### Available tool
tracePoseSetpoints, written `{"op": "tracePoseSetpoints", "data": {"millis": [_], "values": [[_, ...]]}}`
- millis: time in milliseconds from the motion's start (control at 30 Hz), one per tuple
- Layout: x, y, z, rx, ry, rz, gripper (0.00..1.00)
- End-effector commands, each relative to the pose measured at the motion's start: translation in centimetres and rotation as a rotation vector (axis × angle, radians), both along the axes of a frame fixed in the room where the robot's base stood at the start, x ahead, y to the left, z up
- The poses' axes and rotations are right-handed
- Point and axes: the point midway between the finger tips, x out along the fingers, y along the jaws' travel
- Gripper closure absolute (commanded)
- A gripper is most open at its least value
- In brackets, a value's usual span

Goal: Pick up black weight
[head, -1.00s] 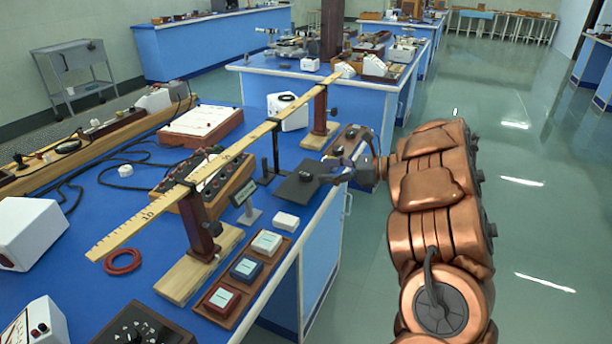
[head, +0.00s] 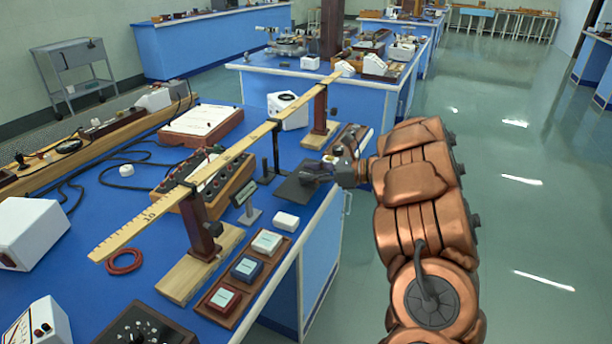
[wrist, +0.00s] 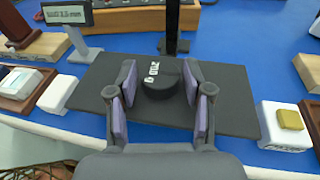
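Gaps show between the pads and the weight. In the head view my gripper (head: 322,168) is low over the plate and hides the weight.
A black post (wrist: 173,25) stands just behind the plate. A small display (wrist: 68,14) is at the plate's left, near a white box (wrist: 59,93). A white block with a yellowish top (wrist: 284,127) is at the right. In the head view a long wooden ruler (head: 180,196) spans above the bench.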

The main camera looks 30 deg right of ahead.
Motion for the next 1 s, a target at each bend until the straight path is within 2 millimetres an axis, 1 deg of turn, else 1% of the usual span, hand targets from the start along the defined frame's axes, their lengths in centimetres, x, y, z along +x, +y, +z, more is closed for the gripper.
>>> {"op": "tracePoseSetpoints", "data": {"millis": [33, 67, 433, 767, 867, 1000], "values": [[0.0, 0.0, 0.0, 0.000, 0.000, 0.000, 0.58], [0.0, 0.0, 0.0, 0.000, 0.000, 0.000, 0.61], [0.0, 0.0, 0.0, 0.000, 0.000, 0.000, 1.00], [0.0, 0.0, 0.3, -0.001, -0.001, -0.001, 1.00], [0.0, -0.1, 0.9, -0.002, -0.001, -0.001, 1.00], [0.0, -0.1, 2.4, -0.002, -0.002, -0.002, 1.00]]}}
